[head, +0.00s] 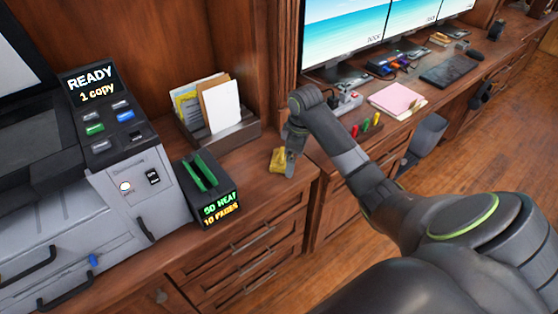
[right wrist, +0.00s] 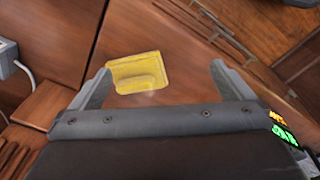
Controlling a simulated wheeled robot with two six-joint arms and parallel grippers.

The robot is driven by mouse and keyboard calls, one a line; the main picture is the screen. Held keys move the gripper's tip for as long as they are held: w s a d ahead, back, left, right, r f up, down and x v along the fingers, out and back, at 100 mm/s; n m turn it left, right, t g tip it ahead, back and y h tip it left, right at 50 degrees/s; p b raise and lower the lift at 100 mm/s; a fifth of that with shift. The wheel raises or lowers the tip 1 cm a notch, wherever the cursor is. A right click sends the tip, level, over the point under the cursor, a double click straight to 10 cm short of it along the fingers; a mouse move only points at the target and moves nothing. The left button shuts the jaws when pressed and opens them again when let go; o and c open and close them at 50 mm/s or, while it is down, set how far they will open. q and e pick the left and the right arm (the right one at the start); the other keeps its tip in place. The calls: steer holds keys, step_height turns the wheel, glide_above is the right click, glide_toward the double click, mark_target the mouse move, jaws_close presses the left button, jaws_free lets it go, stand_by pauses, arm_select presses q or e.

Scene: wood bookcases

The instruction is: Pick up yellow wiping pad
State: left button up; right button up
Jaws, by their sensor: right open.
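The yellow wiping pad (head: 278,160) lies on the wooden counter near its front edge, right of the black box with the green slots. In the right wrist view the pad (right wrist: 138,72) is a flat yellow piece with a raised block on it, just beyond the jaws and nearer the left finger. My right gripper (head: 290,163) points down beside the pad, on its right in the head view, and partly covers it. In the right wrist view its two fingers (right wrist: 158,88) are wide apart with nothing held between them. My left gripper is in neither view.
The black box (head: 205,187) with lit text and a grey copier (head: 140,180) stand to the left. A paper tray (head: 225,135) with envelopes stands behind the pad. A white power strip (head: 346,103) and a pink paper stack (head: 397,100) lie right on the desk.

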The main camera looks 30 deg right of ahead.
steer(key=w+d+r+n, duration=0.1)
steer(key=w+r, duration=0.2)
steer(key=r, duration=0.2)
steer(key=w+r+n, duration=0.1)
steer(key=w+r, duration=0.2)
steer(key=r, duration=0.2)
steer(key=b, duration=0.9)
glide_above(282, 152)
steer(key=shift+y, duration=0.3)
steer(key=f, duration=0.8)
steer(key=shift+s+d, duration=0.2)
steer(key=shift+s, duration=0.2)
steer(key=f, duration=0.1)
steer(key=f+b, duration=0.1)
steer(key=f, duration=0.1)
steer(key=shift+w+a, duration=0.1)
steer(key=shift+a, duration=0.1)
steer(key=f, duration=0.5)
steer(key=shift+w+f, duration=0.35)
steer(key=shift+f, duration=0.05)
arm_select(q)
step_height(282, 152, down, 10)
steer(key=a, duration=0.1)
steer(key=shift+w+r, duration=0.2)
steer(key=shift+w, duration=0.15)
arm_select(e)
steer(key=c, duration=0.9)
